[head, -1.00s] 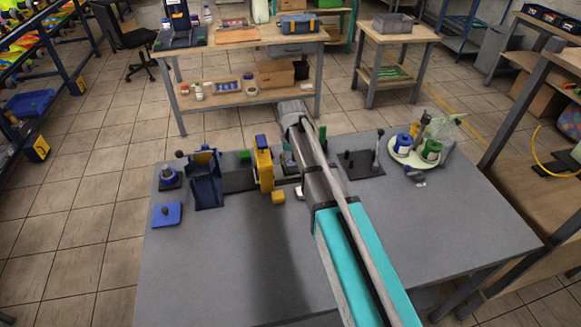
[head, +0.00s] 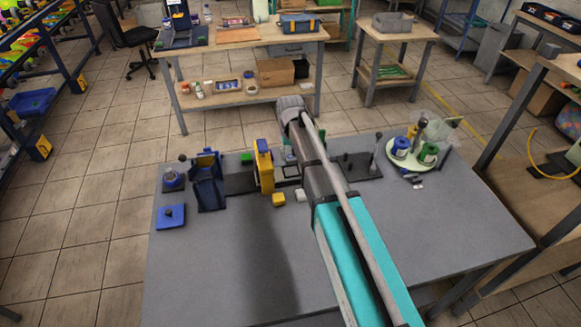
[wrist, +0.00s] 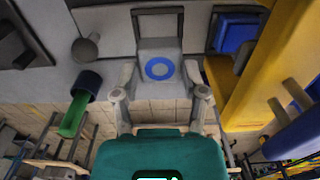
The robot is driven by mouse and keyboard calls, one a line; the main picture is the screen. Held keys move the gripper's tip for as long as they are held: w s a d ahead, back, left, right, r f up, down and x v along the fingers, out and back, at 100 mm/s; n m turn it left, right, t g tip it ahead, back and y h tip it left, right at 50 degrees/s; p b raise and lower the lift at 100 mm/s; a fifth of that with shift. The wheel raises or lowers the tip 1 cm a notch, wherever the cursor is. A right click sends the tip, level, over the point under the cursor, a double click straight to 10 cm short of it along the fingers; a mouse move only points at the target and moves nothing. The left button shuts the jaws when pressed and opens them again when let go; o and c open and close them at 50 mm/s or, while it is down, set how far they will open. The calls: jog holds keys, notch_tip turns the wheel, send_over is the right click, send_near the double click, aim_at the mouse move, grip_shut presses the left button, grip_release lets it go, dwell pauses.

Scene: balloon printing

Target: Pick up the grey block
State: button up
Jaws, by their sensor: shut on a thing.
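The grey block (wrist: 158,50) shows in the wrist view, with a blue ring on its near face. My gripper (wrist: 160,94) has one fingertip on each side of the block and is closed on it. I cannot tell whether the block touches the table. In the head view my arm crosses the middle of the table and hides the block and most of the gripper.
A blue holder (head: 208,183) and blue plate (head: 171,217) are farther left. A round tray (head: 393,163) with spools stands right. The table's front (head: 215,285) is clear.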

jog(key=shift+r+p, duration=1.05)
jog(key=shift+r, duration=0.15)
